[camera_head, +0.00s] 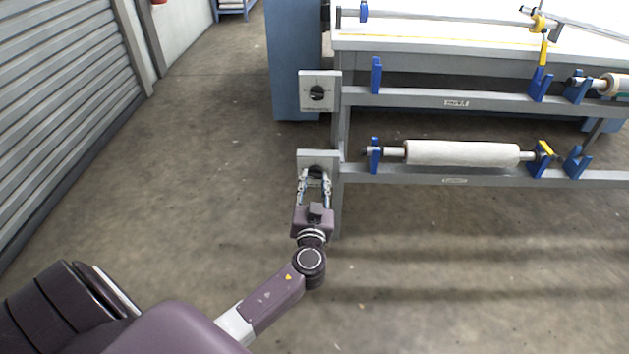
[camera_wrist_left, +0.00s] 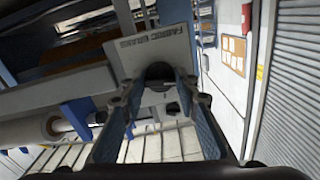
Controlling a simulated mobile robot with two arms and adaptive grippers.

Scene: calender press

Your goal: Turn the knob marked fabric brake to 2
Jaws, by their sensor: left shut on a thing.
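The fabric brake knob (camera_head: 316,170) is a dark round knob on a pale square plate (camera_head: 318,154) at the left end of the machine's lower rail. In the left wrist view the plate (camera_wrist_left: 135,54) reads "FABRIC BRAKE", and the dark knob (camera_wrist_left: 160,72) is between the fingers. My left gripper (camera_head: 315,175) reaches up to the plate from below and is shut on the knob; its fingers (camera_wrist_left: 160,90) hide the knob's sides. I cannot read the knob's setting or any scale marks. My right gripper is in neither view.
A second plate with a dark knob (camera_head: 317,93) sits above on the upper rail (camera_head: 420,98). A white roll (camera_head: 462,153) lies in blue holders just right of the lower plate. The floor (camera_head: 190,170) to the left is clear up to a ribbed shutter (camera_head: 65,100).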

